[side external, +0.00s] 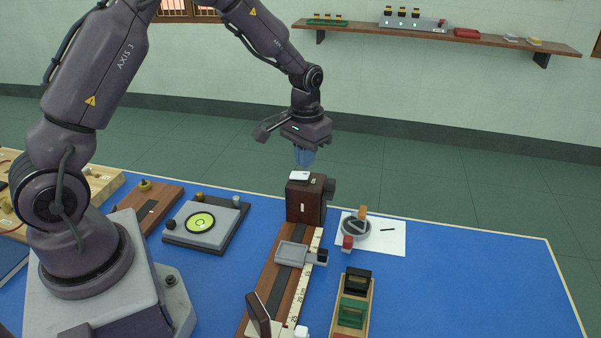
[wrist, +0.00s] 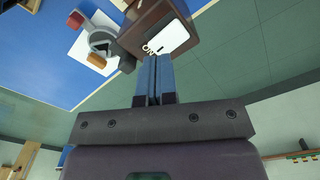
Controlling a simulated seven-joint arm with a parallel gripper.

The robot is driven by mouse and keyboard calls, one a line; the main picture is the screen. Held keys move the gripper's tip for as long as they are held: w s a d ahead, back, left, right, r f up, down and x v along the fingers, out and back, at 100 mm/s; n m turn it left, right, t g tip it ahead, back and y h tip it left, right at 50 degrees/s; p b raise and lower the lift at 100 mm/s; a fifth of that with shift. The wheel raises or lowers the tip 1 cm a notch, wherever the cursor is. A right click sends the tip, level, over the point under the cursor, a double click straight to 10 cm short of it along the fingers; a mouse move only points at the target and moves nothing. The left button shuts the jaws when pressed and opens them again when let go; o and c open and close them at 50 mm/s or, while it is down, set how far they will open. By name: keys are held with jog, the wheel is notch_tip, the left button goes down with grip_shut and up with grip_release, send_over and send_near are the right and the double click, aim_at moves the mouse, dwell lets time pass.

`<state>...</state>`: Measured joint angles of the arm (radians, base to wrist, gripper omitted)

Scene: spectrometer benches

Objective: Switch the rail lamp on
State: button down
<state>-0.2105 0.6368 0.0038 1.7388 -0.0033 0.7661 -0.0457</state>
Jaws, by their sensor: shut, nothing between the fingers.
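The rail lamp (side external: 302,208) is a dark brown box at the far end of the wooden rail (side external: 262,275). A white plate (side external: 299,175) lies on its top. In the wrist view the lamp (wrist: 143,22) shows its white plate (wrist: 170,40) with a small dark mark, and pale lettering that seems to read "ON" beside it. My gripper (side external: 304,160) points down just above the lamp's top, with its blue fingers together and empty. In the wrist view the fingertips (wrist: 153,60) appear close to the lettering. I cannot tell whether they touch, or whether the lamp is lit.
A grey round device (side external: 356,228) with a red block sits on white paper (side external: 390,240) right of the lamp. A wooden tray (side external: 352,330) of dark and green holders stands in front. A grey instrument with a green dial (side external: 201,222) is at left. The table's right side is clear.

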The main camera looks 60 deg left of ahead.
aim_at(305, 174)
jog(key=shift+f, duration=1.35)
dwell(0.8)
jog(key=shift+r, duration=3.55)
jog(key=s+d+r+m+t, duration=0.1)
jog(key=s+d+r, duration=0.3)
jog(key=s+r, duration=0.4)
jog(key=s+d+r+m+t, duration=0.2)
jog(key=s+d+r+t, duration=0.2)
jog(key=s+r, duration=0.4)
jog(key=s+d, duration=0.1)
jog(key=s, duration=0.5)
jog(key=shift+t, duration=0.3)
